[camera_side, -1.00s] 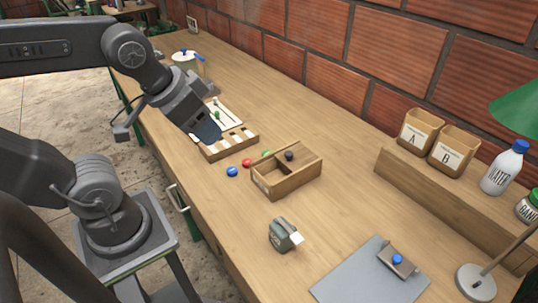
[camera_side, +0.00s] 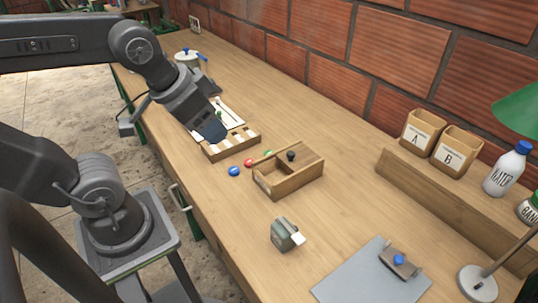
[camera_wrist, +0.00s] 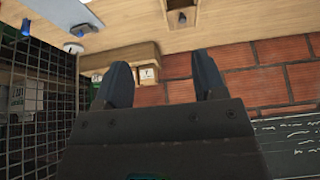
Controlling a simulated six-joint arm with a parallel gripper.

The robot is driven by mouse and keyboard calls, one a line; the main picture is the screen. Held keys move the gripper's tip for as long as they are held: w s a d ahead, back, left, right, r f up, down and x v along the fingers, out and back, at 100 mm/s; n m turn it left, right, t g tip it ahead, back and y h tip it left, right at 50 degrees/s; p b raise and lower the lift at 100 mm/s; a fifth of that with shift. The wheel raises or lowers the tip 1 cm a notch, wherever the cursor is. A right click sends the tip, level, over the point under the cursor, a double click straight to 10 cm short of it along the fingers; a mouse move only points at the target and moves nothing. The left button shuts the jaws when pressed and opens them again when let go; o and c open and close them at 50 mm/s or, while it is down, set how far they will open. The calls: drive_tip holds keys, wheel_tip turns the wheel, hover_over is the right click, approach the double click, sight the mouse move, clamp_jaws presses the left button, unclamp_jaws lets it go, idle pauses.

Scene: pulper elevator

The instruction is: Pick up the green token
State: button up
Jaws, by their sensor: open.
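The green token (camera_side: 267,153) is small in the side view, lying on the bench against the far-left side of a wooden box and partly hidden by it. A red token (camera_side: 248,162) and a blue token (camera_side: 234,171) lie in a row with it. My gripper (camera_side: 214,130) hangs above the slotted wooden rack, to the left of the tokens and apart from them. In the wrist view my gripper (camera_wrist: 162,78) shows two spread fingers with nothing between them. I cannot make out the green token in that view.
The open wooden box (camera_side: 290,180) has a dark-knobbed piece (camera_side: 291,156) at its far side. The slotted rack (camera_side: 232,146) stands under my gripper. A grey-green device (camera_side: 284,235) and a grey mat (camera_side: 365,280) are nearer. The bench right of the box is clear.

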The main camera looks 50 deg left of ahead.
drive_tip(key=w+a+m+g, duration=0.1)
drive_tip(key=w+a+m, duration=0.1)
drive_tip(key=w+m, duration=0.35)
drive_tip(key=m+g, duration=0.5)
drive_tip(key=m, duration=0.8)
hover_over(270, 151)
drive_tip(key=d, duration=0.2)
wheel_tip(270, 151, down, 17)
drive_tip(key=f, duration=0.7)
drive_tip(key=shift+a+f, duration=0.15)
drive_tip(key=shift+a, duration=0.1)
drive_tip(key=shift+s+a+f, duration=0.15)
drive_tip(key=shift+s+f, duration=0.05)
drive_tip(key=shift+f, duration=1.2)
drive_tip(key=shift+s+a+f, duration=0.1)
drive_tip(key=shift+s+f, duration=0.05)
drive_tip(key=shift+f, duration=1.2)
drive_tip(key=c, duration=1)
